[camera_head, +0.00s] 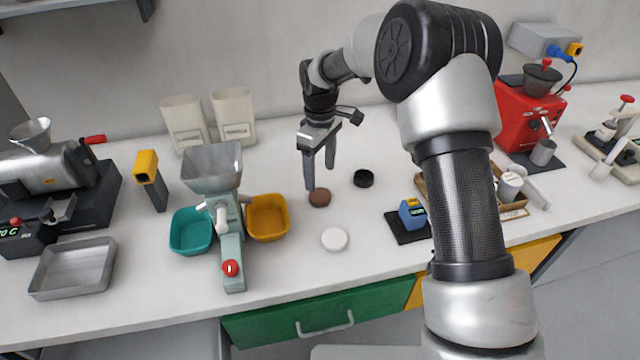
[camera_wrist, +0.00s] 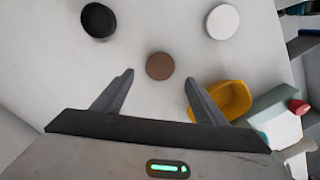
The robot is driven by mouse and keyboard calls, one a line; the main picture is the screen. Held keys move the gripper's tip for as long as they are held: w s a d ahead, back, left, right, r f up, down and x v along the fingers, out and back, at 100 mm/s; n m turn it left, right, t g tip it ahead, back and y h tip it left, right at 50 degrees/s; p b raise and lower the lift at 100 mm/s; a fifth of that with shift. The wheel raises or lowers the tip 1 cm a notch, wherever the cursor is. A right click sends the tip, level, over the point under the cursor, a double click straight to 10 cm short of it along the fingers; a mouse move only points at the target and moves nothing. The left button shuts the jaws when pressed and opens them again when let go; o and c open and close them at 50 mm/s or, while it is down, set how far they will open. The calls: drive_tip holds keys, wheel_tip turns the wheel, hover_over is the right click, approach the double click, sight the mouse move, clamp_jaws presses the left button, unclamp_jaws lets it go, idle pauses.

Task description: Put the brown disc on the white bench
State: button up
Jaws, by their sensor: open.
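The brown disc (camera_head: 320,197) lies flat on the white bench (camera_head: 290,292), right of the yellow bin. It also shows in the wrist view (camera_wrist: 160,66), ahead of and between my two fingertips. My gripper (camera_head: 319,182) points down close above the disc. In the wrist view my gripper (camera_wrist: 160,78) is open with nothing between its fingers. I cannot tell whether a fingertip touches the disc.
A black disc (camera_head: 363,178) and a white disc (camera_head: 334,239) lie near the brown one. A yellow bin (camera_head: 267,228) and a green mill (camera_head: 229,250) stand to the left. A small blue device (camera_head: 412,213) sits to the right. Bare bench lies in front.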

wheel_tip(320, 180, up, 5)
drive_tip(key=shift+r, duration=0.1)
